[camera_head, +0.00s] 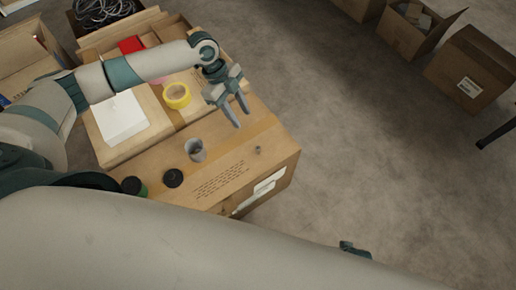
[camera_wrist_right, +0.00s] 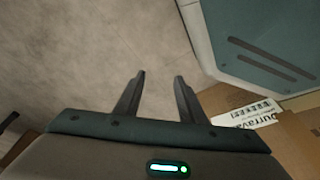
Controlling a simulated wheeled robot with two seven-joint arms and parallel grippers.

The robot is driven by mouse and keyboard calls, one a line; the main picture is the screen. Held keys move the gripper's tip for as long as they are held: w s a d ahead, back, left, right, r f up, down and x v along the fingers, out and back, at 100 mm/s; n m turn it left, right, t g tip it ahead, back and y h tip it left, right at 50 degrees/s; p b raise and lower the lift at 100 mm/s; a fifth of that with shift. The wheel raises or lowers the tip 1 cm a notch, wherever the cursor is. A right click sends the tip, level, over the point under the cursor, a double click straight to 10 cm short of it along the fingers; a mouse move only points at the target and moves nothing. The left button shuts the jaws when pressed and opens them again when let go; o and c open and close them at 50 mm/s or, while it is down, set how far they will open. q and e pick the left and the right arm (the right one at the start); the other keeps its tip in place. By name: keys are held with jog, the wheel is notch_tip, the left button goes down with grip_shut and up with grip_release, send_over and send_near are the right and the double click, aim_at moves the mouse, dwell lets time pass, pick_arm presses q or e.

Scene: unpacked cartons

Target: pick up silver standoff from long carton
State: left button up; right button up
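A tiny grey object (camera_head: 257,150), which looks like the silver standoff, stands on top of the long carton (camera_head: 270,178) near its right end. It is too small to see in detail. My left gripper (camera_head: 242,112) hangs above the carton's far edge, a little behind and left of the standoff. Its two fingers are apart with nothing between them. My right gripper (camera_wrist_right: 160,76) is open and empty in the right wrist view, over bare floor, with a labelled carton (camera_wrist_right: 285,135) to its right.
A grey cup (camera_head: 195,150), a black disc (camera_head: 173,178) and a dark green-black round item (camera_head: 133,187) share the carton top. Behind are a yellow tape roll (camera_head: 177,95) and a white box (camera_head: 121,118). Open floor (camera_head: 380,150) lies right; other cartons (camera_head: 470,72) stand far right.

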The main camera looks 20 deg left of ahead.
pick_arm(q)
send_over(258, 147)
jog(key=a, duration=0.3)
jog(key=f, duration=0.9)
jog(key=shift+w+d+f, duration=0.2)
jog(key=shift+w+f, duration=0.15)
jog(key=shift+d+f, duration=0.15)
jog(key=shift+f, duration=0.35)
pick_arm(e)
jog(key=shift+f, duration=0.45)
